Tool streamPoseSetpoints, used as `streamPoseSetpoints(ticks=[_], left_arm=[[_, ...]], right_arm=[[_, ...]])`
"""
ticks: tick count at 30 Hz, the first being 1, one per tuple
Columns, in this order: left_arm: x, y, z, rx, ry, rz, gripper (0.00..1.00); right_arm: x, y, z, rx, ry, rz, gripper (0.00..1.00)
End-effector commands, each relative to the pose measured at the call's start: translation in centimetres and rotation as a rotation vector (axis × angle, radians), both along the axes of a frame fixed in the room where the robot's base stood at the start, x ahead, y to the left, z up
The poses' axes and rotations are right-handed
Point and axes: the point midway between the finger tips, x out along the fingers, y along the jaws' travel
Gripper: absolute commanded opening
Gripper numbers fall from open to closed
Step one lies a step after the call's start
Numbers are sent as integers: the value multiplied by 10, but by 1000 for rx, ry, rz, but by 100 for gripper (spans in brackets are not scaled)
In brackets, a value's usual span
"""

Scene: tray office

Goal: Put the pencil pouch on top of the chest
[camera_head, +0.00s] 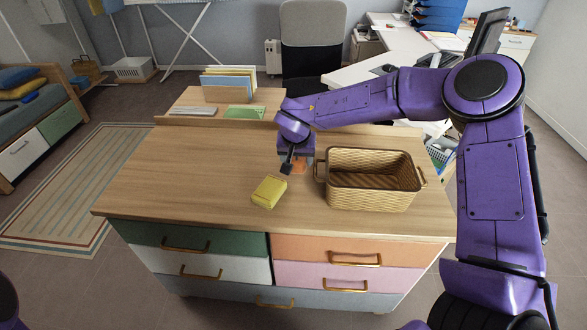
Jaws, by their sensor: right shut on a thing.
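The chest (190,190) is a wide wooden-topped unit with green, white, orange, pink and blue-grey drawers. A small yellow, soft-looking block (269,192) lies on its top near the front; I cannot tell for sure whether it is the pencil pouch. My right gripper (291,165) points down over the middle of the chest top, behind the yellow block and left of the basket. It is shut on a small orange item (299,167), mostly hidden by the gripper, at or just above the wood. My left gripper is out of view.
A wicker basket (372,194) stands on the chest's right part, close to my right gripper. A raised shelf (260,98) at the back holds upright folders (228,82) and a green item (244,112). The chest top's left part is clear.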

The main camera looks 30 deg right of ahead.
Motion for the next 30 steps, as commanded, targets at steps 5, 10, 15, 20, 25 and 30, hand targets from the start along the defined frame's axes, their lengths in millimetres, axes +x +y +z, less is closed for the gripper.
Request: streamPoseSetpoints(ticks=[5,10,15,20,25,30], left_arm=[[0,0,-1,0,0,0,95],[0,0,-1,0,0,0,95],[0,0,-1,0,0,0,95],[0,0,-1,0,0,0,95],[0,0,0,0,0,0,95],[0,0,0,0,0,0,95]], right_arm=[[15,-3,-19,0,0,0,29],[23,-5,-30,-1,1,1,29],[23,-5,-58,-2,1,2,29],[23,-5,-59,1,-2,2,29],[23,-5,-62,1,-1,0,29],[23,-5,-62,1,-1,0,74]])
